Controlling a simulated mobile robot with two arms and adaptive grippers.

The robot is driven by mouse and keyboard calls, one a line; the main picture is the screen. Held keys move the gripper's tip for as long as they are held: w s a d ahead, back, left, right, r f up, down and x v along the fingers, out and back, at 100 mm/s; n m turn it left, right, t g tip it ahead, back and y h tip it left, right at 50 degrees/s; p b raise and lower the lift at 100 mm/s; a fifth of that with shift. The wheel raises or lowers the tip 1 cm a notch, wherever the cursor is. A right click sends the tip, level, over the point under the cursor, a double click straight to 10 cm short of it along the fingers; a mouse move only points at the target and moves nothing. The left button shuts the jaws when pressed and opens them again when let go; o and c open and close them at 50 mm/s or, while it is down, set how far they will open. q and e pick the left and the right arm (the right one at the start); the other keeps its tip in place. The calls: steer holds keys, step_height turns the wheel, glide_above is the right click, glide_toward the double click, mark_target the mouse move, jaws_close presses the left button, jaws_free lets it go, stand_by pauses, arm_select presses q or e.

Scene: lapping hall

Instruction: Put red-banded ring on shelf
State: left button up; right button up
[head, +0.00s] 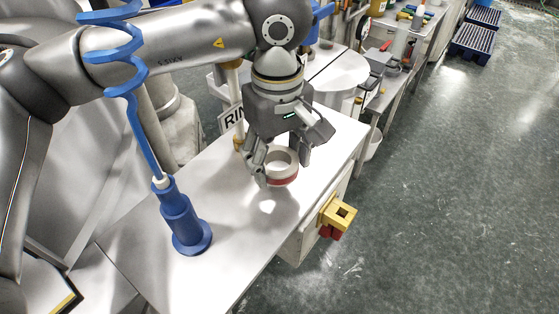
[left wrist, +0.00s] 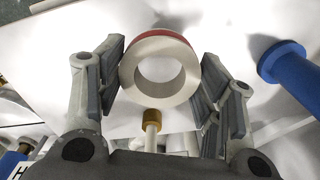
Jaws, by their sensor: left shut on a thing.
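The red-banded ring (head: 281,166) is pale grey with a red band around its lower edge. It is between the fingers of my left gripper (head: 283,166), which is shut on it. In the left wrist view the ring (left wrist: 160,70) sits between the two finger pads of the gripper (left wrist: 160,82), its round opening facing the camera. The ring is at or just above the white table top (head: 150,245); I cannot tell whether it touches. My right gripper is not in view. I cannot make out the shelf for certain.
A blue stand (head: 185,225) with a coiled blue hose rises from the table at the left. A sign (head: 232,117), partly hidden, stands behind the gripper. A yellow block (head: 338,213) sticks out from the table's right side. Open floor (head: 460,200) lies to the right.

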mark_target(280, 170)
arm_select(q)
steer(key=shift+w+d+f, duration=0.1)
steer(key=shift+w+f, duration=0.35)
step_height(280, 170, down, 3)
steer(key=shift+w+f+p, duration=0.1)
steer(key=shift+w+p, duration=0.05)
steer(key=shift+p, duration=0.95)
steer(key=shift+f, duration=0.2)
steer(key=shift+f+b, duration=0.2)
steer(key=shift+b, duration=0.15)
steer(key=o, duration=1.2)
steer(key=shift+c, duration=0.2)
steer(key=shift+r, duration=0.1)
steer(key=shift+r, duration=0.1)
